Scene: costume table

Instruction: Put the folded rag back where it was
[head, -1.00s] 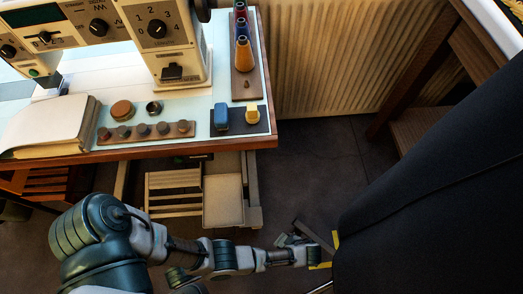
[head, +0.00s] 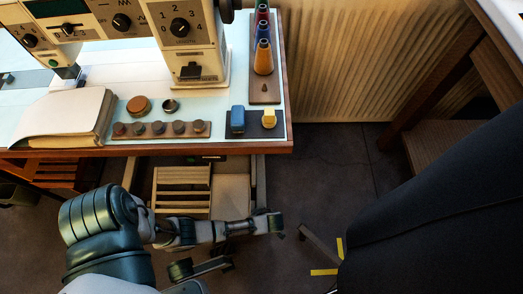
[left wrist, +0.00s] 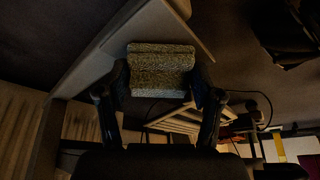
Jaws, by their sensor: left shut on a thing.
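The folded rag (left wrist: 160,62) is a thick, speckled grey-brown pad with visible layers. In the left wrist view it sits between the two dark fingers of my left gripper (left wrist: 160,82), which are shut on its sides. In the head view my left forearm reaches right, low in front of the table, and ends near the open drawer; the fingertips and the rag cannot be made out there. My right gripper is in neither view.
The sewing table (head: 250,147) holds a sewing machine (head: 190,50), a cloth-covered book (head: 62,115), a row of knobs, thread spools (head: 263,57) and blue and yellow blocks. An open drawer (head: 230,195) is below. A large black form (head: 440,220) fills the right; dark floor lies between.

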